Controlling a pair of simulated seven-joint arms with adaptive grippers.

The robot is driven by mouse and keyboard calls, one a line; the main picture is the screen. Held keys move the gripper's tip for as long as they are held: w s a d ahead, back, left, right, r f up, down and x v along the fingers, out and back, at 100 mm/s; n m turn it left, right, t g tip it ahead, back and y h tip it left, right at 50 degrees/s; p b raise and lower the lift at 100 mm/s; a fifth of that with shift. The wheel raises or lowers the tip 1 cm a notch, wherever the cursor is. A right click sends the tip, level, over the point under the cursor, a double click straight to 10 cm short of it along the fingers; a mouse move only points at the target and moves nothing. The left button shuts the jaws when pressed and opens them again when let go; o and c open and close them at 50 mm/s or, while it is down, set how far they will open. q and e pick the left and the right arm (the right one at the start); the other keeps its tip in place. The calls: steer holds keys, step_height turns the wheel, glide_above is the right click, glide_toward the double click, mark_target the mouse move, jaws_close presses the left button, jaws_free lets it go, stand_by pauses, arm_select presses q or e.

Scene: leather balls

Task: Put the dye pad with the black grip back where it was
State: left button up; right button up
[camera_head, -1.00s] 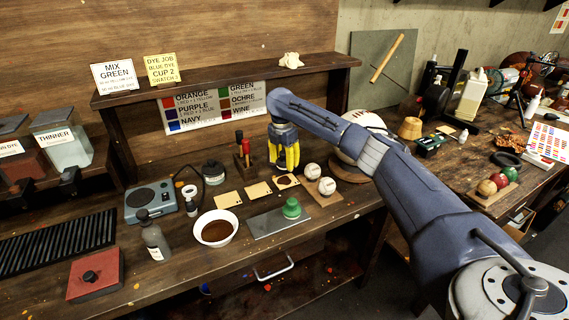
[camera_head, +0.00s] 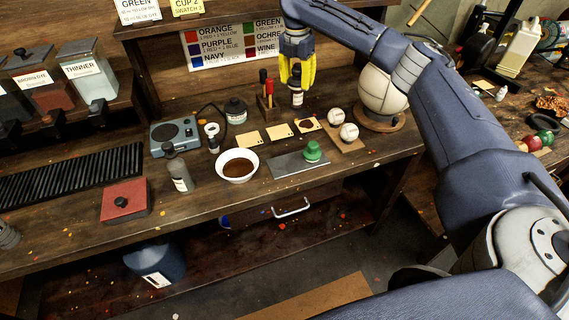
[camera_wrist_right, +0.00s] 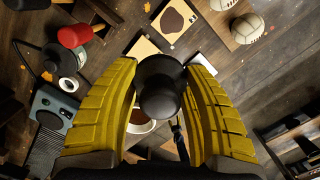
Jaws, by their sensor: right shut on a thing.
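My right gripper (camera_head: 297,78) is shut on the dye pad with the black grip (camera_head: 297,97), above the back part of the bench. In the right wrist view the round black grip (camera_wrist_right: 160,88) sits between the two yellow fingers; the grip hides the pad's underside. A green-gripped pad (camera_head: 312,151) stands on the right part of a flat grey plate (camera_head: 287,168). The plate's left part is bare. My left gripper is not in view.
A tool rack (camera_head: 267,112) with red and black handles stands left of the held pad. Several cards (camera_head: 249,137) lie in front. A white bowl (camera_head: 237,164) of brown liquid, two pale balls (camera_head: 349,132) and a red block with a black knob (camera_head: 125,201) are nearby.

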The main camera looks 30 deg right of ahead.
steer(key=s+a+r+n, duration=0.3)
steer(key=s+a, duration=0.2)
steer(key=a, duration=0.1)
steer(key=n, duration=0.3)
glide_above(284, 164)
steer(key=f, duration=0.2)
step_height(284, 164, down, 20)
steer(key=shift+s+a+r, duration=0.1)
steer(key=shift+s+r, duration=0.05)
steer(key=shift+r, duration=0.05)
steer(key=shift+f, duration=0.1)
steer(key=o, duration=1.2)
step_height(284, 164, up, 12)
steer(key=s, duration=0.1)
steer(key=shift+a, duration=0.25)
